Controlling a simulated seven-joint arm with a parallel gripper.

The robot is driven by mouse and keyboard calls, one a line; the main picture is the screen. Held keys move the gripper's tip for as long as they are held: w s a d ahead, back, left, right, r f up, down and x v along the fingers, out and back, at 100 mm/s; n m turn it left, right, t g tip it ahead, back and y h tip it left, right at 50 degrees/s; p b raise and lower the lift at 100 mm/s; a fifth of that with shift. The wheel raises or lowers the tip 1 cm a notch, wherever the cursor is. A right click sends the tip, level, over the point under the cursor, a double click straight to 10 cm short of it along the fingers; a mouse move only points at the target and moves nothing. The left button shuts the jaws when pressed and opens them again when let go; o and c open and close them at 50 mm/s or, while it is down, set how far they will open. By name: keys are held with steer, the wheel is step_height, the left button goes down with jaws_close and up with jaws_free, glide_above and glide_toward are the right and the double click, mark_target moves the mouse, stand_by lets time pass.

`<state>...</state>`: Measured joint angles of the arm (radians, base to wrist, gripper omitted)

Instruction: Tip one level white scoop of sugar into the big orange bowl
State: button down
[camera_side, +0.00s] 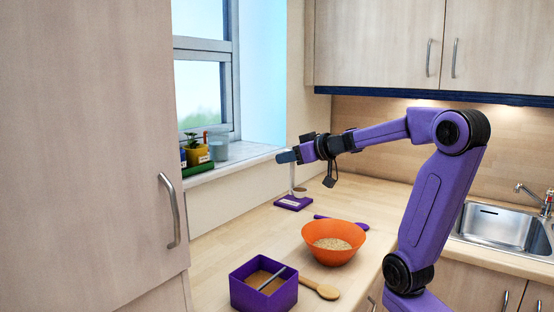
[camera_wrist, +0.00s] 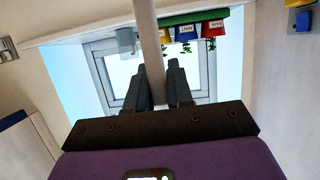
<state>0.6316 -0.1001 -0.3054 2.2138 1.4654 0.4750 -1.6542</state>
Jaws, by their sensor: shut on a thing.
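My gripper (camera_side: 286,156) is level and points left, high above the counter near the window. In the wrist view, my gripper (camera_wrist: 168,85) is shut on a pale, straight handle (camera_wrist: 147,35) that runs out of the top of the picture. In the side view a small whitish cup (camera_side: 299,191), which looks like the white scoop, shows below the fingers; its contents cannot be seen. The big orange bowl (camera_side: 312,238) stands on the counter to the right and nearer, with pale grainy stuff inside. A purple box (camera_side: 252,295) with brown contents and a grey bar across it stands in front.
A flat purple item (camera_side: 293,203) lies below the cup. A purple-handled tool (camera_side: 340,222) lies behind the bowl, and a wooden spoon (camera_side: 322,290) in front. Plant pots (camera_side: 197,155) and a grey-blue mug (camera_side: 218,149) stand on the windowsill. A sink (camera_side: 500,227) is at right.

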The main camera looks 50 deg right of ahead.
steer(key=s+d+f+m+y, duration=0.2)
steer(key=s+d+f+m, duration=0.1)
steer(key=d+f, duration=0.8)
steer(key=shift+s+d+f+m, duration=0.2)
steer(key=shift+s+d+m, duration=0.1)
steer(key=shift+s+d, duration=0.25)
stand_by(1.2)
steer(key=shift+d, duration=0.15)
steer(key=shift+d+f+m+y, duration=0.6)
steer(key=shift+d+f+m, duration=0.05)
steer(key=shift+d+m, duration=0.05)
steer(key=shift+d, duration=0.1)
stand_by(0.4)
steer(key=shift+d+f+m+t+y, duration=0.4)
steer(key=shift+d+m, duration=0.35)
steer(key=shift+m, duration=0.15)
